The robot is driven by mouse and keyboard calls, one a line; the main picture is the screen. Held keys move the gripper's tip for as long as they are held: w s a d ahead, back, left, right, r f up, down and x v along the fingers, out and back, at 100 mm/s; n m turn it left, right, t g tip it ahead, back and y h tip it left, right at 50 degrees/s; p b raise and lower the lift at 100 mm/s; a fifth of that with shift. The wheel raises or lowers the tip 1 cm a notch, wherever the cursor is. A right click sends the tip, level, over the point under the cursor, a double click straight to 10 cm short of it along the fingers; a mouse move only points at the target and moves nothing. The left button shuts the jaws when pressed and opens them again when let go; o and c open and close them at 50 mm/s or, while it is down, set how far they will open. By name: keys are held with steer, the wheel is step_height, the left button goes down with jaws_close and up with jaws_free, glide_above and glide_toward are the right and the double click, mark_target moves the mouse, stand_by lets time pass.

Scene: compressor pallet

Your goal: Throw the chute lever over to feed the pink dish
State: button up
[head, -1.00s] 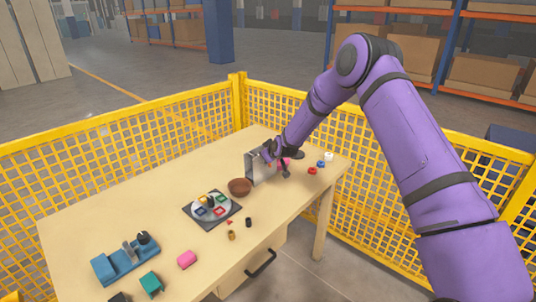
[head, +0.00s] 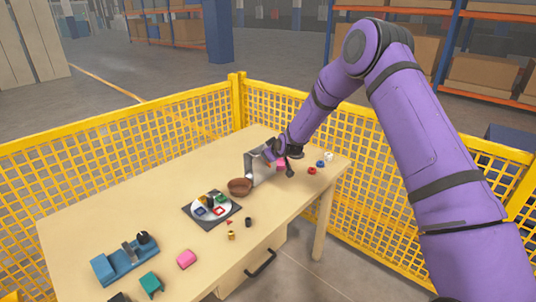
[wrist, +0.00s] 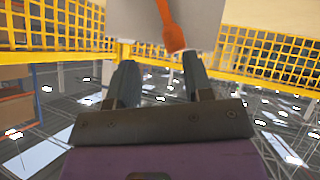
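A grey upright panel, apparently the chute (head: 249,165), stands near the table's far right edge. In the wrist view its plate (wrist: 210,18) fills the top, with an orange lever (wrist: 168,22) in front of it. My gripper (head: 270,153) is at the panel's right side. In the wrist view my gripper (wrist: 160,62) has its fingers spread; the lever's end lies between them, close to the right fingertip. I cannot tell whether they touch. A pink piece, probably the pink dish (head: 281,163), is partly hidden beside my gripper.
A brown bowl (head: 240,187) and a dark tray (head: 190,210) with coloured pieces stand left of the panel. Red (head: 312,170), blue (head: 320,163) and white (head: 328,156) pieces lie right. Yellow mesh fencing (head: 130,135) borders the table.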

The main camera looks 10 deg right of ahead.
steer(key=v, duration=0.7)
steer(key=shift+s+r, duration=0.15)
steer(key=shift+s, duration=0.05)
steer(key=shift+d, duration=0.1)
steer(key=s+d+r+m+g+h, duration=0.1)
steer(key=s+d+r, duration=0.2)
steer(key=s+r, duration=0.8)
steer(key=s+d+r+m+g+h, duration=0.1)
steer(key=s+d+r+m+g, duration=0.1)
steer(key=s+r, duration=0.95)
steer(key=s+d+r+m+g, duration=0.1)
steer(key=s+d+r+m, duration=0.1)
steer(key=s, duration=1.2)
steer(key=s+d+r+m+g, duration=0.1)
steer(key=s+r, duration=0.3)
steer(key=s, duration=1.1)
steer(key=shift+d+r+m, duration=0.15)
steer(key=shift+d+m, duration=0.25)
steer(key=shift+m, duration=0.1)
